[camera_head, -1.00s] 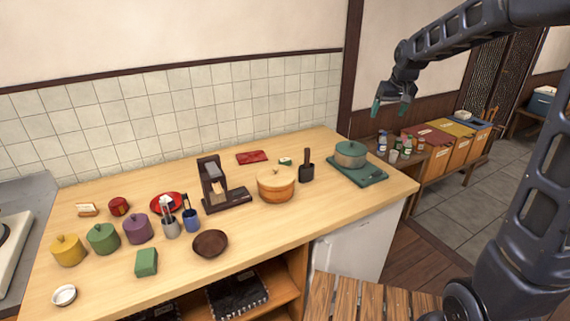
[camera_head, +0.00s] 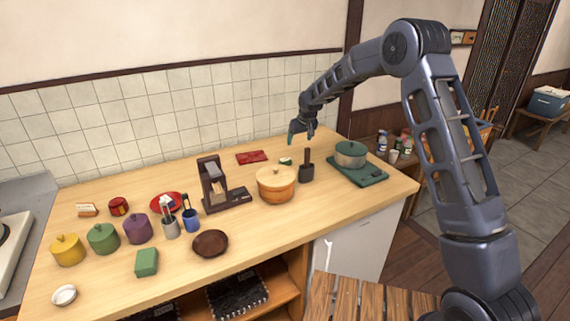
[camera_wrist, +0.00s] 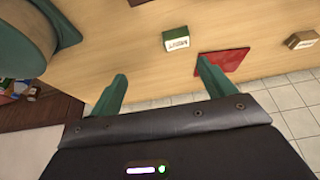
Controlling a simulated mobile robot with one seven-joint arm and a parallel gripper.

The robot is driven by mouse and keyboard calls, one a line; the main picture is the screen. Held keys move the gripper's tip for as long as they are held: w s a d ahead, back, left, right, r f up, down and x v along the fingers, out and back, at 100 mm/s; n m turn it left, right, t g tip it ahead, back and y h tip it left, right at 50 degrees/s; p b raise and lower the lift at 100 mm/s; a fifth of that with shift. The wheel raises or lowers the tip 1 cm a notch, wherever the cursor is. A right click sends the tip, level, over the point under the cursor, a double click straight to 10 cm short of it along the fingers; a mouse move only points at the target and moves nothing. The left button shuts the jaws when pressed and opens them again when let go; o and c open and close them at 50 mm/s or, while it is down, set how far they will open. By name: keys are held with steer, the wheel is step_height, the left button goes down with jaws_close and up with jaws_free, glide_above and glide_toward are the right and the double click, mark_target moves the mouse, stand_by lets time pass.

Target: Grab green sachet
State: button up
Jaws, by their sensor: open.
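The green sachet (camera_head: 285,161) is a small green packet with a pale label, lying on the wooden counter behind the round wooden pot. It also shows in the wrist view (camera_wrist: 177,40), near the top centre, beyond my fingertips and apart from them. My gripper (camera_head: 301,132) hangs above the back of the counter, a little right of the sachet in the head view. In the wrist view my gripper (camera_wrist: 162,72) has its two green fingers spread with nothing between them.
A flat red item (camera_head: 252,157) lies left of the sachet. The wooden pot (camera_head: 276,188) and a dark holder with an upright handle (camera_head: 306,172) stand in front. A teal pot (camera_head: 350,155) stands on a green board to the right. The tiled wall (camera_head: 230,110) rises behind.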

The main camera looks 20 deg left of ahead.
glide_toward(285, 159)
steer(key=f, duration=0.3)
steer(key=shift+w+f+n, duration=0.2)
steer(key=shift+w+n, duration=0.05)
steer(key=shift+n, duration=0.05)
steer(key=shift+a+x, duration=0.2)
steer(key=shift+x, duration=1.15)
steer(key=shift+a+x, duration=0.2)
steer(key=shift+x, duration=1.15)
steer(key=shift+r, duration=0.1)
steer(key=shift+c, duration=0.4)
steer(key=c, duration=1)
